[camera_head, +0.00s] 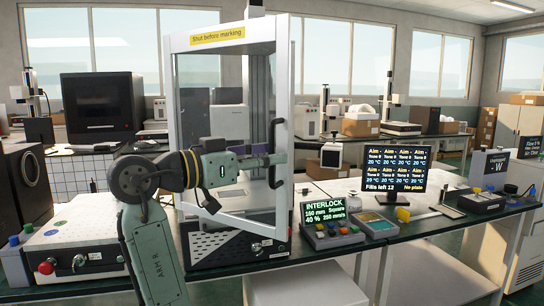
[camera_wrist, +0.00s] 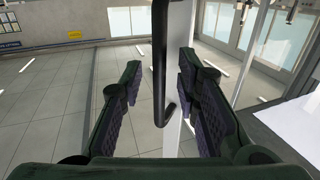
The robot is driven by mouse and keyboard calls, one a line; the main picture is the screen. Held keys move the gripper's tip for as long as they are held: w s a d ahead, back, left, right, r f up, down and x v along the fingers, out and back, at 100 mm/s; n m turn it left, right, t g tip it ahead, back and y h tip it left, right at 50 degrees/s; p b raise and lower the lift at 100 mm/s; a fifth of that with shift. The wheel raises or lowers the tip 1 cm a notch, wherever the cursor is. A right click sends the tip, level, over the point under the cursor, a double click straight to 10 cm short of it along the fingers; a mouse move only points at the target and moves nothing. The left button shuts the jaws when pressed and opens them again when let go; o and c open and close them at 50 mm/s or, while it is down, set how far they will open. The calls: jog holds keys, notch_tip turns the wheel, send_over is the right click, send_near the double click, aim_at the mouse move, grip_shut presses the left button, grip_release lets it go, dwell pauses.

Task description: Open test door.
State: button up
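The test door is a clear pane in a white frame (camera_head: 283,90) with a yellow "Shut before marking" label (camera_head: 217,36) on top. I cannot tell whether it is fully closed. Its black upright bar handle (camera_head: 274,136) is on the right side of the frame. The handle also shows in the wrist view (camera_wrist: 159,50), its lower end bending into the white frame. My gripper (camera_head: 274,160) is at the handle's mid-height. In the wrist view my gripper (camera_wrist: 162,95) is open, one dark padded finger on each side of the handle, with visible gaps.
A display reading "INTERLOCK" (camera_head: 324,208) and a button box (camera_head: 330,236) stand right of the door. A monitor (camera_head: 393,172) is farther right. A control panel with a red button (camera_head: 46,267) lies left. Floor shows in the wrist view (camera_wrist: 60,100).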

jog(key=v, duration=1)
jog(key=shift+s+a, duration=0.2)
jog(key=shift+a, duration=0.1)
